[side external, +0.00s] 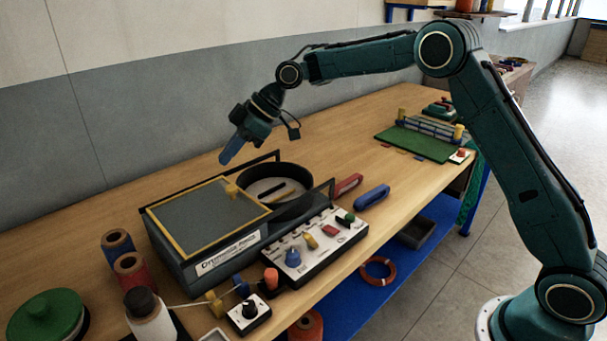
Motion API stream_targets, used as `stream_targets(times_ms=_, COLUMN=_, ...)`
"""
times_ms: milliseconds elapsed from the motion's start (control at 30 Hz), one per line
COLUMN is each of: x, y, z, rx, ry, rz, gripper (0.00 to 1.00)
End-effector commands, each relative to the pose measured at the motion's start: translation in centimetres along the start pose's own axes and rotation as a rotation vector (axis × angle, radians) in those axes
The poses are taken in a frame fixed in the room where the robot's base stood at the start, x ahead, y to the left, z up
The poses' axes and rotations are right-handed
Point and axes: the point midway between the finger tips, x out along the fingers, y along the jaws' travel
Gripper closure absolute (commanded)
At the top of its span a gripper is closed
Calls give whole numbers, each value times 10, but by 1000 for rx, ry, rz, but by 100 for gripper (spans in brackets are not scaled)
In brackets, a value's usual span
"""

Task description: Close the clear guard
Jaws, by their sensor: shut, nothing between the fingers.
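The clear guard (208,218) is a greyish see-through panel with a yellow frame. It lies flat over the left part of a dark machine box (174,258). A small yellow handle (231,190) stands near its far right edge. To its right, the round black tub (309,202) is uncovered, with yellowish and dark pieces inside. My gripper (225,160) has blue fingers that are shut and empty. It points down, above and behind the guard's handle, apart from it.
Dark rails (253,165) edge the machine. A white control panel (312,245) with coloured knobs stands in front. Spools (132,273) and a green-lidded pot (47,315) are at left. Red and blue handled items (372,197) lie right of the tub. A green board (414,143) is farther back.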

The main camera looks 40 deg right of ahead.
Motion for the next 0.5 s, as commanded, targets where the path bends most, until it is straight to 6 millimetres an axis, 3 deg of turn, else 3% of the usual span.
stream_targets(times_ms=500, x=73, y=0, z=1, rx=1, ry=-1, rz=-2, gripper=100)
